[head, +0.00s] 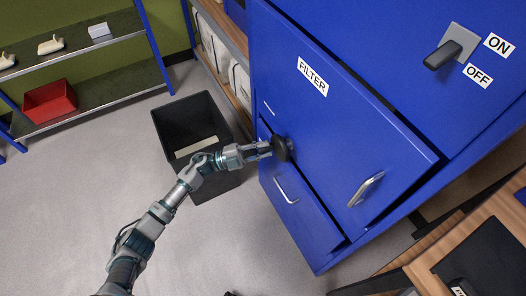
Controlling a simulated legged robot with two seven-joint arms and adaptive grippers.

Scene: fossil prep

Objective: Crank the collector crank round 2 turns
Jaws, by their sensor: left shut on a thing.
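The collector is a big blue cabinet (345,150) with a white FILTER label on its front. The dark round crank (284,149) sits low on the left side of that front. My left gripper (265,149) reaches it from the left and is shut on the crank's handle, whose exact shape is partly hidden by the fingers. My right gripper is not in view.
A black bin (163,118) stands on the floor under my left arm. The cabinet has metal pull handles (366,189) and an ON/OFF lever (443,54). Shelves with a red box (50,101) stand far left. A wooden table (420,272) is lower right. Open floor lies left.

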